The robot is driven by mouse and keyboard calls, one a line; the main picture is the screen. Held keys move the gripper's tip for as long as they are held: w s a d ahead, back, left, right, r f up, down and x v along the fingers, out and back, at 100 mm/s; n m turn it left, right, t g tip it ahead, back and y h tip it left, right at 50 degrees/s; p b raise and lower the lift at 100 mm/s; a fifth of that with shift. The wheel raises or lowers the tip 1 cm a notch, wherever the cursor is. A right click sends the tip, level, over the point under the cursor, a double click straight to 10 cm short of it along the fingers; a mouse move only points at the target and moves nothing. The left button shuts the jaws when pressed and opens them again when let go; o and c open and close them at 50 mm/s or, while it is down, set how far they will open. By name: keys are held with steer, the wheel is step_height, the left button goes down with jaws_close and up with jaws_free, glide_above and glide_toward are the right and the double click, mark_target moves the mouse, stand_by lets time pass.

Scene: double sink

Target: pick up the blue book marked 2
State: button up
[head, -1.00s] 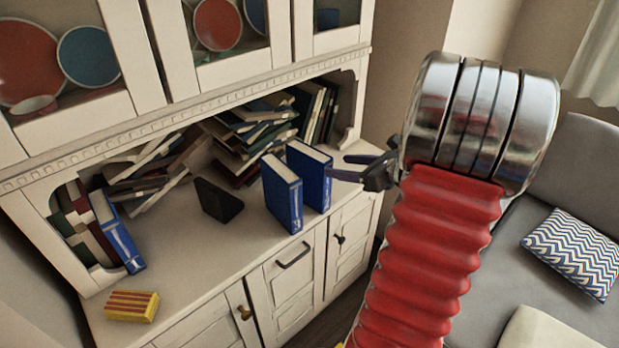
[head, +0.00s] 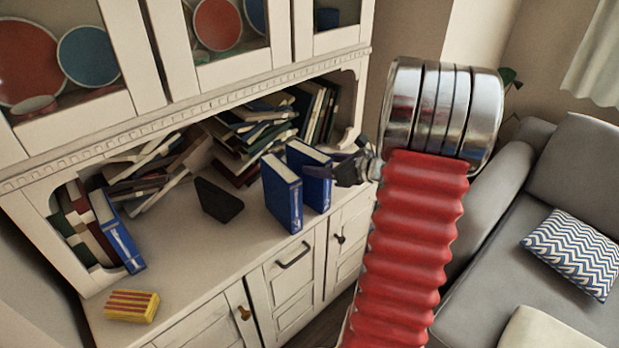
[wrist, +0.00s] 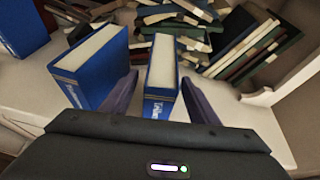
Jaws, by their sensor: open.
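Two blue books stand upright on the cabinet counter, the nearer one (head: 283,196) left of the farther one (head: 318,190). In the wrist view they are the left book (wrist: 98,65) and the right book (wrist: 162,88). A third blue book (head: 119,238) leans at the shelf's left end. I cannot read a 2 on any of them. My gripper (head: 333,168) is open at the right book's right side in the head view. In the wrist view the fingers of my gripper (wrist: 160,80) lie on either side of the right book's spine; contact is unclear.
Piled books (head: 245,135) lie in the shelf behind. A black object (head: 218,200) stands left of the two books, and a yellow-red striped block (head: 132,306) lies at the front left. The counter (head: 185,265) is clear between them. A grey sofa (head: 540,270) is at right.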

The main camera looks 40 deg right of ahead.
mark_target(308, 162)
steer(key=shift+x, duration=2.6)
steer(key=shift+r, duration=0.15)
steer(key=shift+c, duration=0.2)
jaws_close()
